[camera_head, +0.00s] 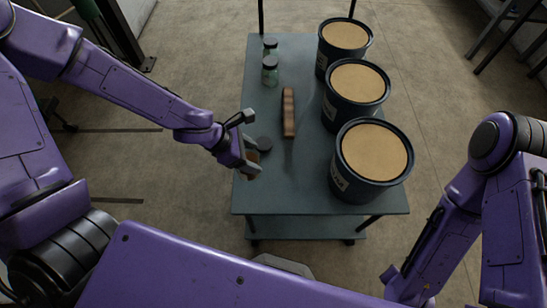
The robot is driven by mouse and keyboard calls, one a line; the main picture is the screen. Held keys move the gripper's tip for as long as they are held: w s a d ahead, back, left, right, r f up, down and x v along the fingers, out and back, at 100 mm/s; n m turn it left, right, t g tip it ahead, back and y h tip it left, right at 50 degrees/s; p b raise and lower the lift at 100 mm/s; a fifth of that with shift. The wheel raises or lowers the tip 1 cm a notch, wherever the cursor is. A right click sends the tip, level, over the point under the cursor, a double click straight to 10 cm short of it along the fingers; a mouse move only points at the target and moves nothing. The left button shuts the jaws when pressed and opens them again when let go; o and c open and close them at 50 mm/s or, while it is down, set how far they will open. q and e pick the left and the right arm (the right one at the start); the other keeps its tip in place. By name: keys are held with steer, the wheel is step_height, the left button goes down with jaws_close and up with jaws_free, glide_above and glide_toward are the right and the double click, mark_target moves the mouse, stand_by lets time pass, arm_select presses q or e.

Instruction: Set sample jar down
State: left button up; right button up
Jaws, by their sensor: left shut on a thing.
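My left gripper (247,160) is shut on a sample jar (264,144) with a dark round lid and a tan-brown side, at the left edge of the grey-green cart top (300,190). The fingers hide much of the jar. I cannot tell whether its base touches the cart top. Two greenish glass jars with dark lids stand farther back on the cart, one (270,75) nearer and one (270,48) behind it. My right arm is at the right, and its fingertips do not show.
Three dark tubs filled with tan material, near (342,180), middle (330,105) and far (321,60), line the cart's right side. A brown wooden-looking block (288,112) lies mid-cart. The cart's front middle is clear.

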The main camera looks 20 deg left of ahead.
arm_select(q)
steer(key=w+d+f, duration=0.1)
steer(key=f, duration=0.1)
steer(key=w+d+f+b, duration=0.1)
steer(key=w+f, duration=0.1)
steer(key=w+d+f+b, duration=0.1)
steer(key=w+f, duration=0.1)
steer(key=shift+w+d+f, duration=0.25)
steer(key=shift+f, duration=0.15)
steer(key=shift+f+b, duration=0.3)
steer(key=shift+f, duration=1.2)
steer(key=o, duration=1.5)
steer(key=shift+o, duration=0.2)
steer(key=shift+f, duration=0.1)
